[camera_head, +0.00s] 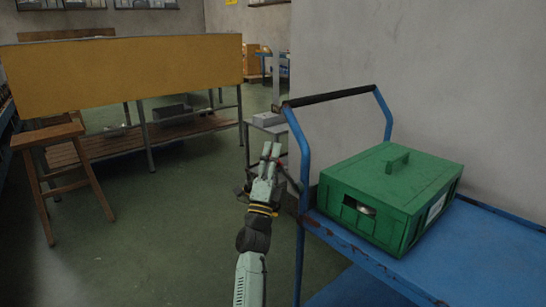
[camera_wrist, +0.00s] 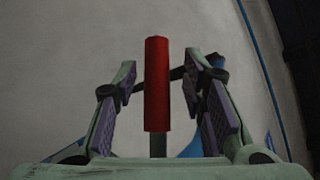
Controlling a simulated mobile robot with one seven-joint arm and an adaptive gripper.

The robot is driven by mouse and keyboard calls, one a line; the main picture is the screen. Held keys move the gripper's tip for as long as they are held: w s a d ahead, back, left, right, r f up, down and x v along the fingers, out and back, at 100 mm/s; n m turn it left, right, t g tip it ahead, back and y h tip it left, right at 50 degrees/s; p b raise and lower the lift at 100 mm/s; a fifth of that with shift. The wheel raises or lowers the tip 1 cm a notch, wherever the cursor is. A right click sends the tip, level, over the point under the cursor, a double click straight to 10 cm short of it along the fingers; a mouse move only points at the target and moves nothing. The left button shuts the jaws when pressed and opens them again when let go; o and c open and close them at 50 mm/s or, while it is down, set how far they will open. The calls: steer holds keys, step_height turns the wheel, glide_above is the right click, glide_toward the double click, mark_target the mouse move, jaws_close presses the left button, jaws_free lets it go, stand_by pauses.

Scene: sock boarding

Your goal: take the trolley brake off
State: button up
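The blue trolley (camera_head: 305,170) stands at the right, with a dark push bar (camera_head: 330,96) across its near-left end. My gripper (camera_head: 271,152) is just left of the trolley's upright, below the push bar. In the wrist view my gripper (camera_wrist: 159,65) is open, with a purple-padded finger on each side of an upright red handle (camera_wrist: 157,95). The handle looks like the brake lever. Gaps show between it and both fingers, and it has a dark stem below.
A green lidded box (camera_head: 385,190) sits on the trolley's top shelf. A wall (camera_head: 430,60) rises behind the trolley. A wooden stool (camera_head: 50,140) and a workbench with a yellow-brown panel (camera_head: 120,72) stand at the left.

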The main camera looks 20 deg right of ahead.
steer(key=shift+f, duration=0.1)
steer(key=v, duration=0.7)
steer(key=shift+s+a+f, duration=0.1)
steer(key=shift+s, duration=0.05)
